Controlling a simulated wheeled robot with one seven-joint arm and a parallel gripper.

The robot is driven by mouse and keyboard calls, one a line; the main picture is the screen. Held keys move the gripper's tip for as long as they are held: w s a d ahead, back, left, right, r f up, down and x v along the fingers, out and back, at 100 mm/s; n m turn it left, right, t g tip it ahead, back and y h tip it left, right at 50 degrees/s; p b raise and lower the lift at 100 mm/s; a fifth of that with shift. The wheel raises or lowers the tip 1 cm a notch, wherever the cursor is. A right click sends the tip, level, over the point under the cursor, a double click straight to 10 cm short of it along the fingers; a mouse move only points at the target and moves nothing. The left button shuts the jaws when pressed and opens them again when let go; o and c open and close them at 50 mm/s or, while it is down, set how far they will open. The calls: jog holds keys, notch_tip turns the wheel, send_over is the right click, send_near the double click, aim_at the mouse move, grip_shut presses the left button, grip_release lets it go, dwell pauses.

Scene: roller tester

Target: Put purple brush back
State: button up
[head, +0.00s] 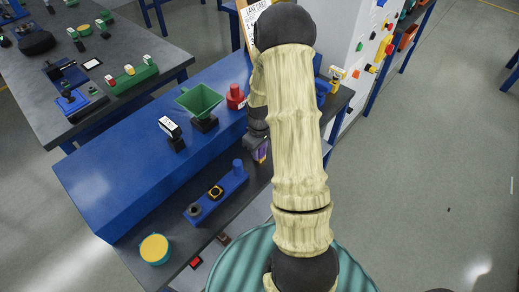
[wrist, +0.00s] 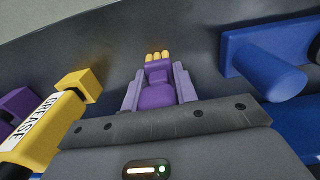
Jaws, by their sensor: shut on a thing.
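The purple brush (wrist: 157,88) has orange-yellow tips and sits between the two grey-lavender fingers of my gripper (wrist: 158,92) in the wrist view. My gripper is shut on it. In the head view my gripper (head: 262,150) is mostly hidden behind my pale arm, over the dark bench top, with a bit of purple showing. A blue rack (head: 215,193) with a peg, a yellow-and-black piece and a dark ring lies on the bench, left of and below my gripper. I cannot tell which place belongs to the brush.
A yellow tool marked GREASE (wrist: 55,125) is close on the left in the wrist view, and a blue part with a round peg (wrist: 265,68) on the right. A green funnel (head: 200,100), a red piece (head: 235,97) and a yellow-topped round tin (head: 155,249) stand around the bench.

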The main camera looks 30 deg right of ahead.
jog(key=shift+f, duration=0.1)
jog(key=o, duration=1)
jog(key=shift+c, duration=0.2)
notch_tip(320, 180, up, 12)
jog(key=shift+r, duration=0.15)
jog(key=s+a+r+m+t, duration=0.1)
jog(key=s+a+r+m, duration=0.1)
jog(key=s+a, duration=0.4)
jog(key=s+a+r+m+t, duration=0.1)
jog(key=s+a+r+m, duration=0.1)
jog(key=s+a, duration=0.4)
jog(key=shift+s+a+r+t, duration=0.15)
jog(key=shift+a+r+t, duration=0.15)
jog(key=shift+a+r, duration=0.6)
